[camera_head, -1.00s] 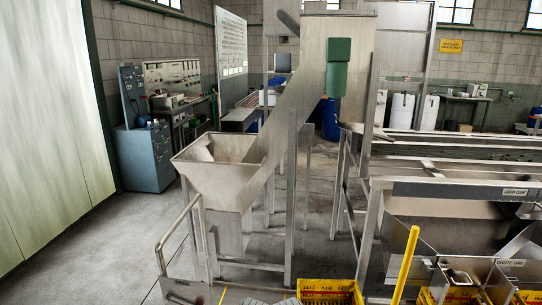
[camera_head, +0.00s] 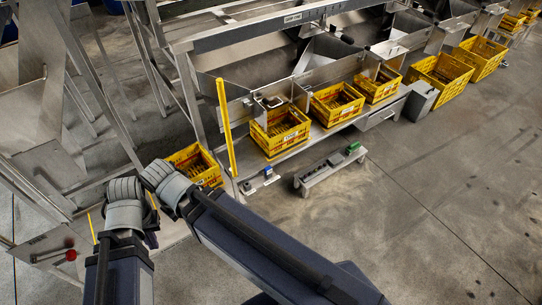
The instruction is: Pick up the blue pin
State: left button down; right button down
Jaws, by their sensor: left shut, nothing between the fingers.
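A small blue thing (camera_head: 267,172) sits on a little block on the walkway in front of the yellow crates, near the middle. It is too small to tell whether it is the blue pin. My left gripper (camera_head: 150,239) is at the lower left, mostly hidden by its grey wrist. It is shut and empty, well left of the blue thing. My right arm crosses from the bottom right, its grey wrist close beside the left one. The right gripper's fingers are hidden, so its jaws cannot be read.
Yellow crates (camera_head: 280,134) line the machine's shelf. A yellow post (camera_head: 226,125) stands near the left crates. A low grey bench (camera_head: 329,168) carries small parts, one green. A red-knobbed lever (camera_head: 70,255) lies at the lower left. The floor at right is clear.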

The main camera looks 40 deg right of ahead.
aim_at(268, 171)
jog(key=z, duration=1.2)
jog(key=i+l+u, duration=0.15)
jog(key=u, duration=0.9)
jog(key=i+l+u, duration=0.15)
jog(key=l+u, duration=0.15)
jog(key=l, duration=0.4)
jog(key=l+u, duration=0.3)
jog(key=l, duration=0.4)
jog(key=i+l, duration=0.1)
jog(key=l, duration=1.05)
jog(key=u, duration=0.05)
